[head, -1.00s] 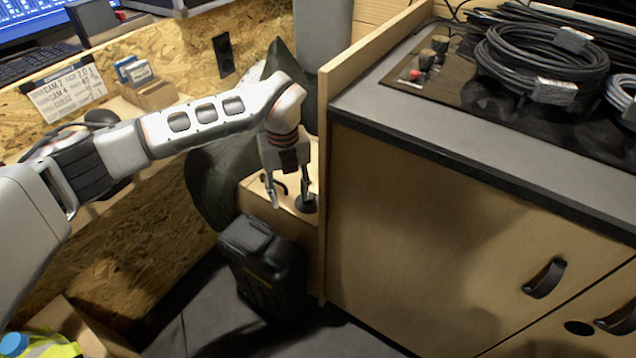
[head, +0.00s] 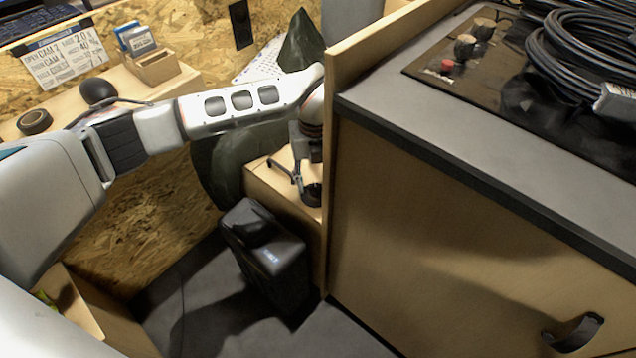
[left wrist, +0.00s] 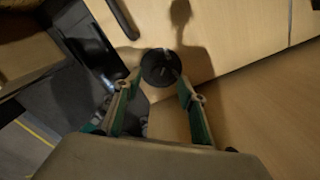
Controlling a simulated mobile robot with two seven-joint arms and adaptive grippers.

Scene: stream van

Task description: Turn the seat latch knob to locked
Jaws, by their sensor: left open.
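The seat latch knob is a round dark disc with a raised grip. In the head view the knob (head: 313,196) sits on a pale wooden box top, beside the tall cabinet's side panel. In the left wrist view the knob (left wrist: 158,68) appears between and just beyond my fingertips. My left gripper (head: 303,184) is open and empty above the knob, pointing down; it also shows in the left wrist view (left wrist: 158,88) with a finger on either side. I cannot tell whether a finger touches the knob. My right gripper is not in view.
The wooden cabinet (head: 420,215) stands close on the right, with coiled cables (head: 580,50) and a knobbed panel (head: 430,70) on top. A black canister (head: 268,250) stands on the floor in front of the box. A dark green bag (head: 222,170) is behind my arm.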

